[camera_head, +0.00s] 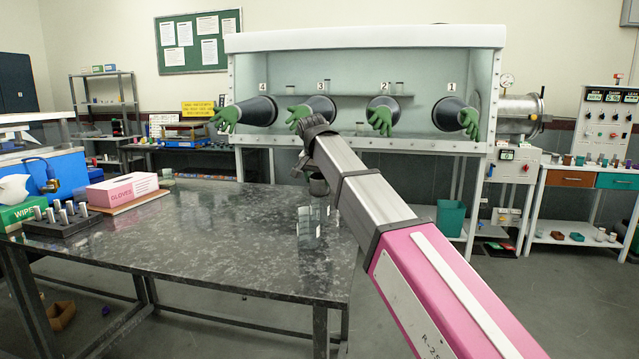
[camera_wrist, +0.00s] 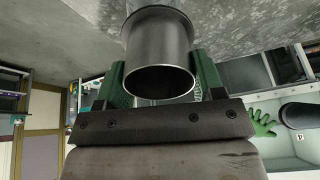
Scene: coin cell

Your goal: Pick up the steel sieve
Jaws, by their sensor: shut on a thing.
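The steel sieve (camera_wrist: 160,50) is a grey, open-ended metal cylinder with a rolled rim, seen in the wrist view. Its round opening faces my wrist camera. My gripper (camera_wrist: 162,82) has green fingers on either side of it and is shut on it. In the head view my arm reaches over the right part of the dark stone-topped table (camera_head: 220,225), and the arm largely hides the gripper.
Clear glass jars (camera_head: 308,232) stand on the table just below my gripper. A pink glove box (camera_head: 122,189), a green wipes box (camera_head: 28,208) and a dark rack of metal cylinders (camera_head: 62,222) are at the left. A glovebox (camera_head: 365,40) with green gloves stands behind. The table's middle is clear.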

